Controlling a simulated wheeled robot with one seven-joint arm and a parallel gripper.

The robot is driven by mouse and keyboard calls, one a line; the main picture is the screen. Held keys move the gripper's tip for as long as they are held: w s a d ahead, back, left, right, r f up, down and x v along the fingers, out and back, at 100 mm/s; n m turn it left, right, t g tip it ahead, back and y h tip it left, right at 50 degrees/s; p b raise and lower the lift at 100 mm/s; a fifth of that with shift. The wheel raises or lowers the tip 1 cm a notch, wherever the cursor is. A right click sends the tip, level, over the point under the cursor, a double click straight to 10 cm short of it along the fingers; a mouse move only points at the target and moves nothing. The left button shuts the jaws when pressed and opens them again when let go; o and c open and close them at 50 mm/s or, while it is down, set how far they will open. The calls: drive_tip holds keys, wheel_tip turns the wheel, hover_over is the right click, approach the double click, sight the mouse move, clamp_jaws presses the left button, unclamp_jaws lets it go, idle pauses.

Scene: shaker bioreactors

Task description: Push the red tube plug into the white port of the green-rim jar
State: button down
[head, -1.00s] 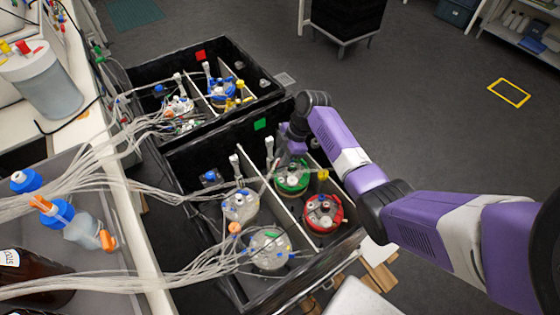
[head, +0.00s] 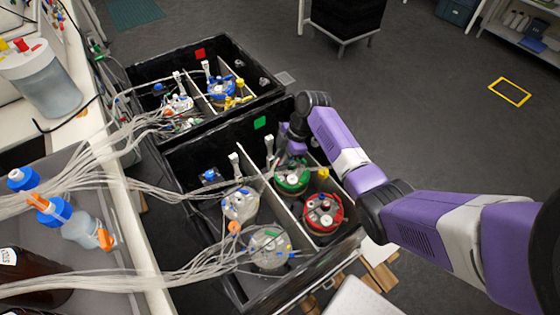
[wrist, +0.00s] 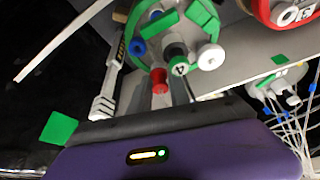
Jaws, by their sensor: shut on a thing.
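The green-rim jar (head: 291,180) stands in the near black crate, under my gripper (head: 294,152). In the wrist view its green rim (wrist: 203,14) fills the top middle. The white port (wrist: 211,57) sticks out at the right of the jar's lid. A dark port with a green-and-white end marked 4 (wrist: 180,68) is beside it. The red tube plug (wrist: 158,80) shows just left of that, between the fingers of my gripper (wrist: 159,95). My gripper is shut on the plug. The plug looks apart from the white port; their exact distance is unclear.
A red-rim jar (head: 323,214) stands close in front in the same compartment. Clear jars (head: 240,205) stand across the divider, with many loose tubes (head: 150,190) running left. A second crate (head: 250,62) holds a blue-rim jar (head: 222,90). Crate walls surround the gripper closely.

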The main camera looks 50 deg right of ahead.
drive_tip(key=c, duration=1.1)
unclamp_jaws()
drive_tip(key=shift+c, duration=0.2)
drive_tip(key=v, duration=0.7)
drive_tip(key=shift+d+r, duration=0.15)
drive_tip(key=shift+r, duration=0.2)
drive_tip(key=shift+s, duration=0.1)
